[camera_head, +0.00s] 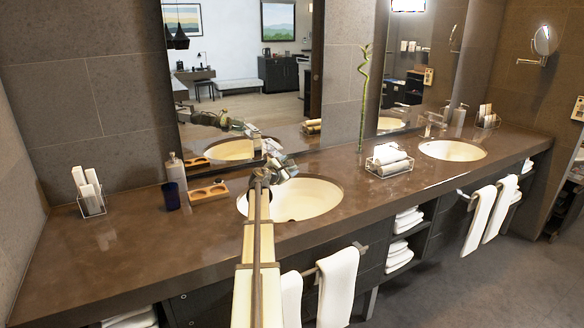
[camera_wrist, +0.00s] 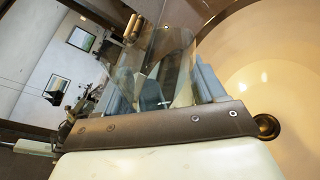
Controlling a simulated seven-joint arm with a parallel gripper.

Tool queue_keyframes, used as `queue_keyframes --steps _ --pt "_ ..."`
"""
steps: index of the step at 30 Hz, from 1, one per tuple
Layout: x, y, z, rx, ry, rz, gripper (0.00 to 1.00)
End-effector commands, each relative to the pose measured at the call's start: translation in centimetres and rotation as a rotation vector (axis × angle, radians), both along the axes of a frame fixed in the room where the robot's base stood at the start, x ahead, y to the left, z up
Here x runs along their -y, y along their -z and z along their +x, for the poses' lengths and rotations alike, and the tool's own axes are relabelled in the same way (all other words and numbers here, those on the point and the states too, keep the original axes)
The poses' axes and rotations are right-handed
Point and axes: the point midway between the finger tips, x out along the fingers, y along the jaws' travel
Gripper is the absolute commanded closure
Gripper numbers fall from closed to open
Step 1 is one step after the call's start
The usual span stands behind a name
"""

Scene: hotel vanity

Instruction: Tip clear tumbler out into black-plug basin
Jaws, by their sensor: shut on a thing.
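My gripper (camera_head: 280,172) is over the back left part of the near basin (camera_head: 312,208). In the wrist view my gripper (camera_wrist: 165,82) is shut on a see-through glass, the clear tumbler (camera_wrist: 155,62), which sits between its two grey-blue fingers. The wrist picture is strongly rolled, with the mirrored room on its side at the left. The tumbler's exact tilt and contents cannot be told. The basin's cream bowl (camera_wrist: 275,65) fills the right of the wrist view. A second basin (camera_head: 452,150) is farther right.
Left of the near basin are a wooden tray (camera_head: 208,192), a dark blue cup (camera_head: 171,196), a soap dispenser (camera_head: 176,171) and a holder with white rolls (camera_head: 90,193). A towel basket (camera_head: 388,160) and a green stalk (camera_head: 363,95) stand between the basins. The mirror is close behind.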

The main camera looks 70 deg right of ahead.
Motion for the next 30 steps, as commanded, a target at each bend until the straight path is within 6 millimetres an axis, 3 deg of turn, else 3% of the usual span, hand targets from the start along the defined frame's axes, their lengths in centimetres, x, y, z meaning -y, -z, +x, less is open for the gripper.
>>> queue_keyframes --steps 10,18,24,30 --pt "-0.1 -0.7 -2.0 0.551 0.004 -0.001 0.72" --pt "-0.1 1.6 -1.9 0.971 0.003 0.0 0.72" --pt "0.0 2.6 -1.6 1.173 0.003 0.001 0.72" --pt "0.0 2.9 -1.4 1.257 0.002 0.001 0.72"
